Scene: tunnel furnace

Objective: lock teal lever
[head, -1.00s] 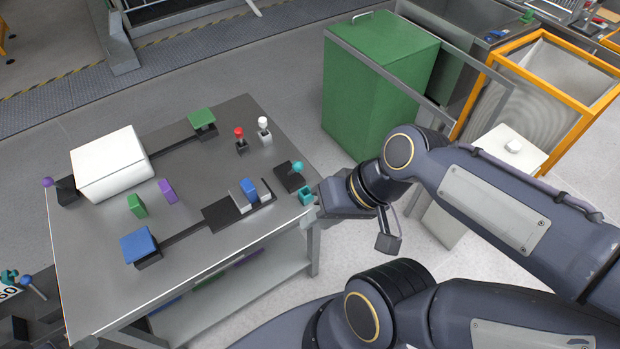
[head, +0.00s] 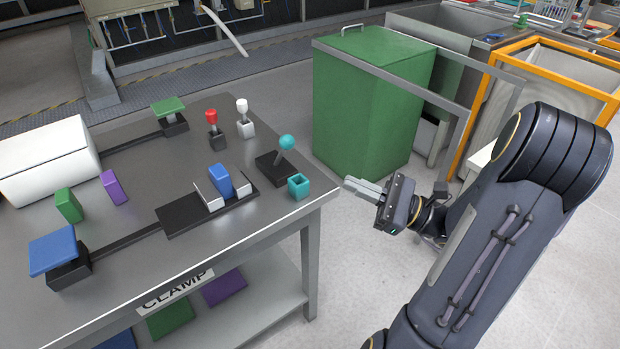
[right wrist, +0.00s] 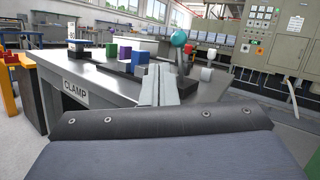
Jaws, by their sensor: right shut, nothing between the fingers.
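The teal lever (head: 287,142) has a round teal knob on a grey stalk, leaning right from a dark base near the table's right edge. A small teal open-topped square block (head: 299,186) sits beside it at the table's edge. My right gripper (head: 350,184) is shut and empty, off the table's right side, apart from the lever. In the right wrist view its fingers (right wrist: 160,85) point toward the table, and the teal knob (right wrist: 179,39) shows beyond them. My left gripper is not in view.
The table (head: 240,225) also holds a red-knobbed lever (head: 211,116), a white-knobbed lever (head: 242,106), a blue block (head: 221,181) between white jaws, and a white box (head: 45,160). A green cabinet (head: 370,100) stands behind.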

